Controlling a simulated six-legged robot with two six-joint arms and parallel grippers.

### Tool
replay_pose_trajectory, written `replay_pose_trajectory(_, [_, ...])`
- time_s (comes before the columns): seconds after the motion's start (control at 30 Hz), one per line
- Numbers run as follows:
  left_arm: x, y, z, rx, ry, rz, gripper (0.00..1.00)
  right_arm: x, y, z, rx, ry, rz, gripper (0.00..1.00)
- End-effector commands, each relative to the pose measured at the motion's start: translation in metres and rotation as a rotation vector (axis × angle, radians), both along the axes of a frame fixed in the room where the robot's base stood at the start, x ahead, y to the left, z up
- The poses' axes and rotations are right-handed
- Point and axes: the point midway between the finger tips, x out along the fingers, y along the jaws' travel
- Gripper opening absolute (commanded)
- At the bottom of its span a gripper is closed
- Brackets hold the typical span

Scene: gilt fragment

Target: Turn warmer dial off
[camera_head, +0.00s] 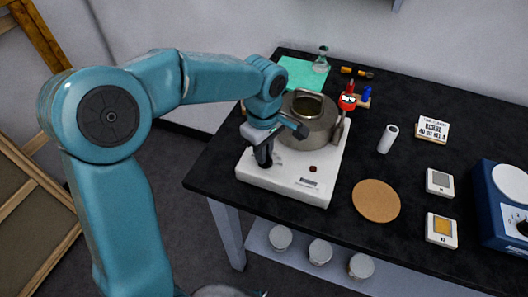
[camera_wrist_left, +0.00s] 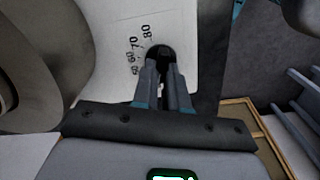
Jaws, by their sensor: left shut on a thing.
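The white warmer (camera_head: 308,186) stands at the left end of the black table, with a metal pot (camera_head: 308,125) on top. My left gripper (camera_head: 263,160) points down at the warmer's front left corner and is shut on the black warmer dial. In the left wrist view the fingers (camera_wrist_left: 163,78) close around the dark round dial (camera_wrist_left: 161,52), which they partly hide. Printed numbers up to 80 run beside it on the white top. The dial's pointer is hidden, so its setting cannot be told. My right gripper is not in view.
A cork mat (camera_head: 376,201) lies right of the warmer. A blue device (camera_head: 500,205) is at the right. Jars (camera_head: 320,252) sit on the shelf below.

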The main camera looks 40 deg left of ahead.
Motion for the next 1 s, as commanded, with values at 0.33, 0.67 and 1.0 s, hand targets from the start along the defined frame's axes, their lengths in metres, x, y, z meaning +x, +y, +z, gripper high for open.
replay_pose_trajectory(0.33, [0.0005,0.0016,0.0016,0.003,-0.006,0.105,0.00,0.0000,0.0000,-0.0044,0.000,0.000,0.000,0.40])
replay_pose_trajectory(0.67, [0.0003,0.0018,0.0019,0.003,-0.006,0.117,0.00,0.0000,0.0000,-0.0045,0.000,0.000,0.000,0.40])
replay_pose_trajectory(1.0, [-0.0001,0.0013,0.0012,0.003,-0.003,0.116,0.38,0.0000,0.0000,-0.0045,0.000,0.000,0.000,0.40])
